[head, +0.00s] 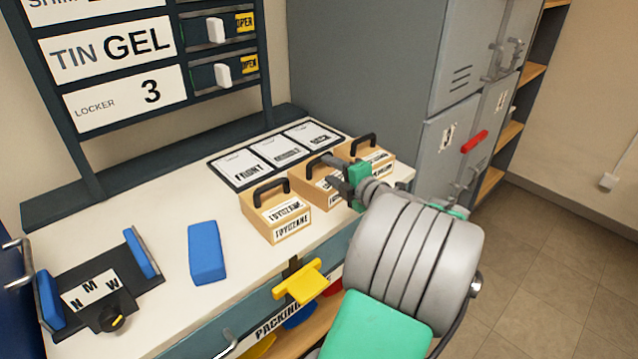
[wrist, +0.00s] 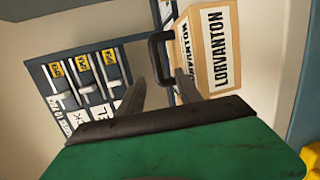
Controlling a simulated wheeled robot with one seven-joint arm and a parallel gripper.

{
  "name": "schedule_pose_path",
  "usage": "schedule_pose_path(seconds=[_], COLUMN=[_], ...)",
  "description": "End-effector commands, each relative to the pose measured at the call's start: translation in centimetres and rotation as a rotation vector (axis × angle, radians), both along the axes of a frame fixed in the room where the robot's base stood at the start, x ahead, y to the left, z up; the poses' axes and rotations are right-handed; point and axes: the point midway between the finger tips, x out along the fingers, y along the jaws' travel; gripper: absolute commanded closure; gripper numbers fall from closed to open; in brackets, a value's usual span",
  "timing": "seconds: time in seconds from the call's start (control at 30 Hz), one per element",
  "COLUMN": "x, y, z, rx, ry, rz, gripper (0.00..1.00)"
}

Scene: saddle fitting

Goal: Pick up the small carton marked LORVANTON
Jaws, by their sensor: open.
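The small carton marked LORVANTON (wrist: 205,50) shows in the wrist view at upper right, tan with a dark handle (wrist: 153,42) on its left side. My gripper (wrist: 155,68) is open and empty, its two dark fingers reaching toward the handle. The handle's end lies in line with the space between the fingertips; I cannot tell its depth. In the head view my gripper (head: 340,178) is over the middle carton (head: 308,183) and hides part of it. The right carton (head: 378,158) stands just behind. Their labels are too small or covered to read there.
A left carton (head: 277,222) with another label stands nearby. A framed panel (head: 278,150) with three cards lies behind the cartons. A blue block (head: 206,252) and a black fixture (head: 100,290) are on the counter at left. Grey lockers (head: 445,140) stand at right.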

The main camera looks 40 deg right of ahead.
Motion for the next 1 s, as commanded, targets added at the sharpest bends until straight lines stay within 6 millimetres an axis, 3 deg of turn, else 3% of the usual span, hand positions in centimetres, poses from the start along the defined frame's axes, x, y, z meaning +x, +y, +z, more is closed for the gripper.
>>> schedule_pose_path(seconds=[0.3,0.57,1.0], x=[5.2,5.6,5.6], y=[-0.4,-0.8,-0.8], z=[-0.6,-0.7,-0.8], rx=[0.002,0.0,0.0], ry=[0.0,0.0,0.0], rz=[0.005,-0.002,-0.001], gripper=[0.59,0.59,0.95])
